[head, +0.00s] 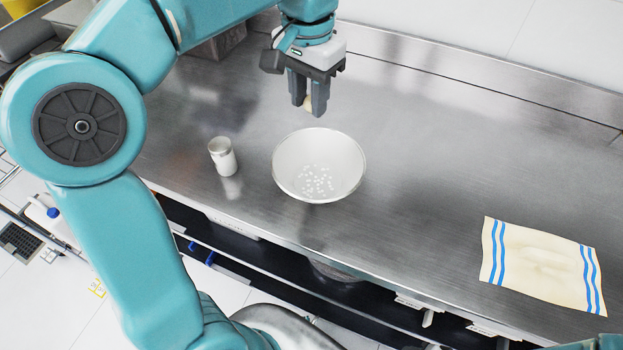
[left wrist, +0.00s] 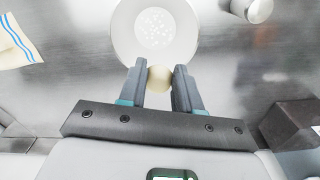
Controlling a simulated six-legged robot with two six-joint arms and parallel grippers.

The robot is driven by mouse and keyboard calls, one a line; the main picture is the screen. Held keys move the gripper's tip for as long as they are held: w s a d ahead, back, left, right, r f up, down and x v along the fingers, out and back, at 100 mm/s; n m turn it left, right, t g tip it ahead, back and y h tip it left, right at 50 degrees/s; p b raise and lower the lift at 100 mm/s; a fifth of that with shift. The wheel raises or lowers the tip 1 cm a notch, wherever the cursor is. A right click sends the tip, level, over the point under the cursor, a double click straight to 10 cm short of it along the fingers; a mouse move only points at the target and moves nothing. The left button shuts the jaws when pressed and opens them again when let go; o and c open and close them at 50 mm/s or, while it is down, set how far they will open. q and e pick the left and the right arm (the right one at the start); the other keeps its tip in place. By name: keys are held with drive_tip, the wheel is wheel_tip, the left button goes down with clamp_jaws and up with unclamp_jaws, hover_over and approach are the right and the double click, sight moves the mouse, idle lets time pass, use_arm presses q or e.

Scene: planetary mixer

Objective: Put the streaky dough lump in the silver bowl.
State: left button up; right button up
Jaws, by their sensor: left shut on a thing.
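My left gripper (head: 309,103) is shut on a small pale cream lump (head: 307,102), the dough lump, and holds it above the steel counter, behind the bowl. In the left wrist view the dough lump (left wrist: 159,78) sits between the two fingers of the left gripper (left wrist: 159,82); its streaks cannot be made out. In the left wrist view the bowl (left wrist: 190,38) lies just beyond the fingertips. My right gripper is not in view.
A white shaker with a metal lid (head: 223,158) stands left of the bowl. A cream cloth with blue stripes (head: 535,262) lies at the right front, with a bulge in it. The counter (head: 430,170) between bowl and cloth is clear. A raised ledge runs along its back.

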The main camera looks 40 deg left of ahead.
use_arm(q)
drive_tip(key=shift+w+d+f, duration=0.1)
drive_tip(key=shift+d+f, duration=0.2)
drive_tip(key=shift+f, duration=0.05)
drive_tip(key=b, duration=0.2)
hover_over(314, 185)
wheel_tip(314, 185, down, 15)
drive_tip(key=shift+f, duration=0.1)
wheel_tip(314, 185, down, 5)
drive_tip(key=shift+r+b, duration=0.15)
drive_tip(key=shift+b, duration=0.2)
drive_tip(key=shift+r, duration=0.1)
drive_tip(key=shift+f, duration=0.25)
drive_tip(key=o, duration=1)
drive_tip(key=shift+r, duration=0.1)
drive_tip(key=shift+r, duration=0.1)
